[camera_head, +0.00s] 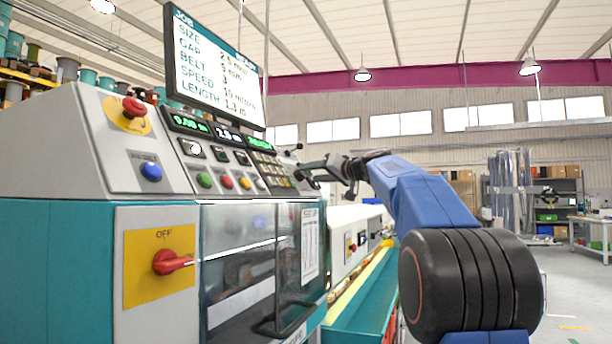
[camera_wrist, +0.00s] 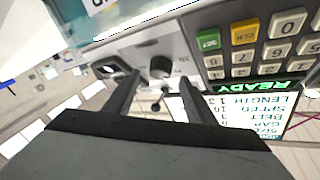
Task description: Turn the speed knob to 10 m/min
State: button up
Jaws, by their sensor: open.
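The speed knob (camera_wrist: 160,67) appears to be the dark round knob on the light panel beside the keypad in the wrist view; its label is too small to read. My gripper (camera_wrist: 158,82) is open, with one finger on each side of the knob in that view. I cannot tell whether the fingers touch it. In the head view my gripper (camera_head: 304,172) is at the right end of the control panel, and I cannot make out the knob there. The job screen (camera_head: 213,68) lists a speed of 10 m/min.
The keypad (camera_wrist: 262,45) is close beside one finger. A small black ball-ended lever (camera_wrist: 156,105) stands near the knob. Left on the machine are coloured push buttons (camera_head: 225,181), a red emergency stop (camera_head: 134,107) and a red OFF switch (camera_head: 172,262). Open floor lies right.

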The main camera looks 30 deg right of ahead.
aim_at(304, 174)
jog(key=shift+x, duration=1.95)
jog(key=c, duration=1)
jog(key=shift+c, duration=0.2)
jog(key=shift+d+n+y, duration=0.1)
jog(key=shift+n+y, duration=0.3)
jog(key=n, duration=0.1)
jog(key=n+y, duration=0.1)
jog(key=shift+d+f+n+y, duration=0.15)
jog(key=shift+n+y, duration=0.15)
jog(key=n+y, duration=0.2)
jog(key=n+g+y, duration=0.1)
jog(key=n, duration=0.2)
jog(key=shift+w+d+y, duration=0.2)
jog(key=shift+d+y, duration=0.05)
jog(key=shift+y, duration=0.15)
jog(key=n+g+y, duration=0.1)
jog(key=n, duration=0.1)
jog(key=n+g+y, duration=0.1)
jog(key=n+g, duration=0.1)
jog(key=n, duration=0.1)
jog(key=n+g+y, duration=0.1)
jog(key=n+y, duration=0.1)
jog(key=n, duration=0.1)
jog(key=shift+w+d+g, duration=0.2)
jog(key=shift+g, duration=0.2)
jog(key=shift+n+g, duration=0.3)
jog(key=shift+n, duration=0.3)
